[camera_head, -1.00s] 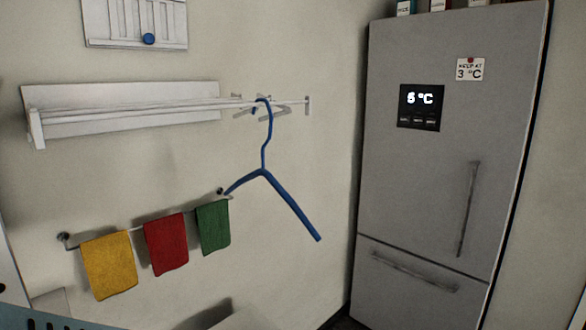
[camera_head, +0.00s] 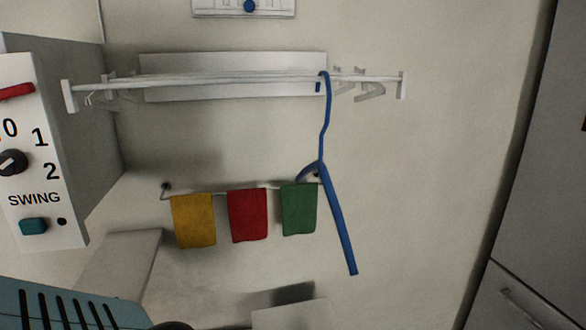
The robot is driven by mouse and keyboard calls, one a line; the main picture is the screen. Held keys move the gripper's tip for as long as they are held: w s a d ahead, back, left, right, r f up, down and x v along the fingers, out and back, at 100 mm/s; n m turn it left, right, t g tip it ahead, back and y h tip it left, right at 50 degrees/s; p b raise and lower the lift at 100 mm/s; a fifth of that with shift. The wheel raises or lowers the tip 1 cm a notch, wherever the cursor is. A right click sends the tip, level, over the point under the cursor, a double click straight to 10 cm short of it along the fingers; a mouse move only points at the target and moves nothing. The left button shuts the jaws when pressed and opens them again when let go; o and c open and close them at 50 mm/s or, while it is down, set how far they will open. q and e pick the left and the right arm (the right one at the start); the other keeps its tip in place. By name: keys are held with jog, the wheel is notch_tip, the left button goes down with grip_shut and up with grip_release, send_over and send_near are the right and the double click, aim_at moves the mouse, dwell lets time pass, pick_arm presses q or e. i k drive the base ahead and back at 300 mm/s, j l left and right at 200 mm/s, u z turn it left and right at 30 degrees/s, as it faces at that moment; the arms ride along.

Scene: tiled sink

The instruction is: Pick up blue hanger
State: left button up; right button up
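The blue hanger (camera_head: 325,130) hangs by its hook from the white rack's rail (camera_head: 230,79), right of the middle. Its two arms slope downward, the longer-looking one reaching down to the right. Its left arm ends near the green towel. Neither of my grippers shows in the head view, so nothing of mine touches the hanger there.
Yellow (camera_head: 194,220), red (camera_head: 247,215) and green (camera_head: 299,209) towels hang on a bar below the rack. A white panel with a dial and "SWING" label (camera_head: 35,160) is at left. A teal slotted object (camera_head: 70,306) is at lower left. A grey fridge (camera_head: 540,200) stands at right.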

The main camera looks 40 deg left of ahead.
aim_at(319, 165)
jog(key=i+l+u, duration=0.15)
jog(key=u, duration=0.2)
jog(key=i+l+u, duration=0.1)
jog(key=u, duration=0.3)
jog(key=l+u, duration=0.35)
jog(key=i+l+u, duration=0.1)
jog(key=l+u, duration=0.7)
